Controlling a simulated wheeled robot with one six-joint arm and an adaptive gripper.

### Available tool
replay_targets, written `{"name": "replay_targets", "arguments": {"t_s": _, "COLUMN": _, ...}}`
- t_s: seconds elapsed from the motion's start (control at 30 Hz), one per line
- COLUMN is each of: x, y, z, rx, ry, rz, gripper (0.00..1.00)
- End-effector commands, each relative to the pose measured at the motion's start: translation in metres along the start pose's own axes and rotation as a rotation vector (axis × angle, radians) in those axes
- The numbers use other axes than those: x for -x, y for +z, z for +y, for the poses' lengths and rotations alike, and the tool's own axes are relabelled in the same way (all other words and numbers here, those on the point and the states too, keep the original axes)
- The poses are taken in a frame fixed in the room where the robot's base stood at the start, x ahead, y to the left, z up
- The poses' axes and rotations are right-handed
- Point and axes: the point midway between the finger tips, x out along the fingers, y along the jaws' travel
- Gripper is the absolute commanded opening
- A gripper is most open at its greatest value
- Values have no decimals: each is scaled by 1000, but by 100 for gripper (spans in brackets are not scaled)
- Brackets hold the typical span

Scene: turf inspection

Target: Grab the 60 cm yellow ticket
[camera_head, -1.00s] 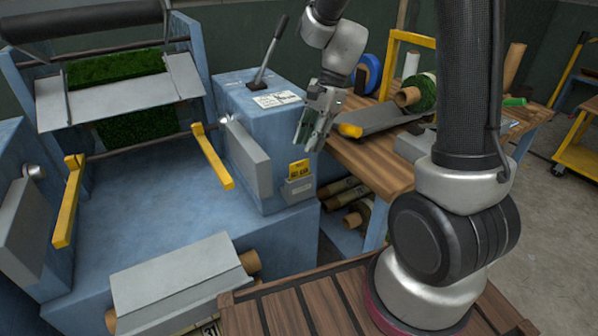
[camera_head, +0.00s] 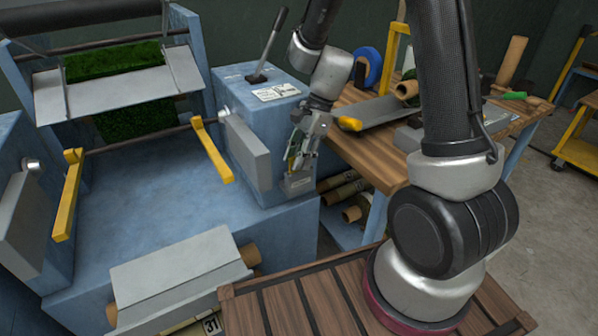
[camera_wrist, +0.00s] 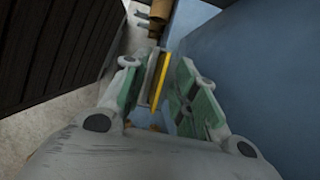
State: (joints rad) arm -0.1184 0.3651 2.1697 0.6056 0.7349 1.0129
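The yellow ticket (camera_wrist: 162,80) shows edge-on as a thin upright yellow strip in the wrist view, beside a grey plate. In the head view it is mostly hidden behind my gripper (camera_head: 303,152). It stands at the grey holder (camera_head: 298,184) on the side of the blue machine. My gripper is open, its green-padded fingers on either side of the ticket in the wrist view (camera_wrist: 157,85). A gap shows on the left; the right finger is close to the strip, and I cannot tell whether it touches. The ticket's print cannot be read now.
The blue machine (camera_head: 262,110) stands close beside my gripper, with a lever (camera_head: 270,45) on top. A wooden bench (camera_head: 375,155) with a grey tray (camera_head: 380,113) lies to the right. Rolls (camera_head: 345,190) lie on the shelf below. A slatted wooden surface (camera_head: 300,300) is in front.

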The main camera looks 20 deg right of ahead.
Motion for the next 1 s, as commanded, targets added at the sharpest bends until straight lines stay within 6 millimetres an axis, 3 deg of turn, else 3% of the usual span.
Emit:
{"name": "replay_targets", "arguments": {"t_s": 0.23, "x": -2, "y": 0, "z": 0, "rx": 0, "ry": 0, "rz": 0, "gripper": 27}}
{"name": "replay_targets", "arguments": {"t_s": 0.4, "x": -2, "y": 0, "z": 0, "rx": 1, "ry": 0, "rz": 0, "gripper": 0}}
{"name": "replay_targets", "arguments": {"t_s": 0.77, "x": 0, "y": 0, "z": 0, "rx": 1, "ry": -1, "rz": 0, "gripper": 0}}
{"name": "replay_targets", "arguments": {"t_s": 0.87, "x": 8, "y": 4, "z": -1, "rx": 4, "ry": -3, "rz": 1, "gripper": 0}}
{"name": "replay_targets", "arguments": {"t_s": 1.0, "x": 32, "y": 14, "z": -1, "rx": 4, "ry": -5, "rz": 1, "gripper": 0}}
